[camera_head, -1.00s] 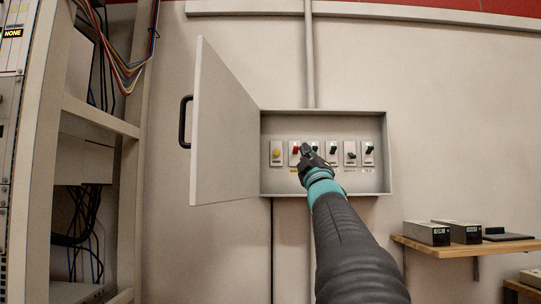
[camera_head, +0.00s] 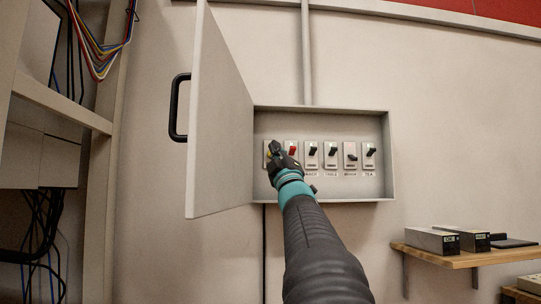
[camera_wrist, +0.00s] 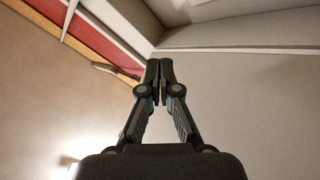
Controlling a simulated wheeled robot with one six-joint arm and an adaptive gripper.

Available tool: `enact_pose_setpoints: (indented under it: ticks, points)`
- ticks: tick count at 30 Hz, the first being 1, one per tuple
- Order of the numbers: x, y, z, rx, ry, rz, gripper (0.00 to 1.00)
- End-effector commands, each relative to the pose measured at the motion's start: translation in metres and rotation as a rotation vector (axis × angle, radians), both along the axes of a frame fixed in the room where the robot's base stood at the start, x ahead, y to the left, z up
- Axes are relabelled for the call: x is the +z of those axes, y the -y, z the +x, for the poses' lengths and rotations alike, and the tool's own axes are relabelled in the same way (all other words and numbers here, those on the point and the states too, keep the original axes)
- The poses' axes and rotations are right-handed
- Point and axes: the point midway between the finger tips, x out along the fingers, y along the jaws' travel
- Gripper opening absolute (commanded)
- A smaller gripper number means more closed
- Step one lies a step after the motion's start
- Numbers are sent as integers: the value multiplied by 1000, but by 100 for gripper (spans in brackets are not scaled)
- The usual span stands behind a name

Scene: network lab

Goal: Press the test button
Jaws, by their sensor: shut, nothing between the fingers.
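A yellow round button (camera_head: 267,155) sits on the leftmost plate in the open grey wall box (camera_head: 324,109). It is mostly hidden behind my gripper (camera_head: 273,148), and its label cannot be read. My gripper is shut and empty, with its tips in front of this button. I cannot tell whether they touch it. In the wrist view my gripper (camera_wrist: 159,65) shows its two fingers together, with no button in sight.
A red switch (camera_head: 292,151) is just right of the gripper, then several black-levered switches (camera_head: 331,151) in a row. The open box door (camera_head: 218,120) stands close on the left. A wooden shelf (camera_head: 460,258) with boxes is at right.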

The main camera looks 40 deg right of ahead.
Motion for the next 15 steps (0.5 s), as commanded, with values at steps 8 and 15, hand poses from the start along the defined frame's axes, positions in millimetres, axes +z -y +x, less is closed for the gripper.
enact_pose_setpoints:
  ticks: [8,15]
  points:
    - [3,15,21,-2,-3,3,0]
    - [4,32,47,-3,-2,3,0]
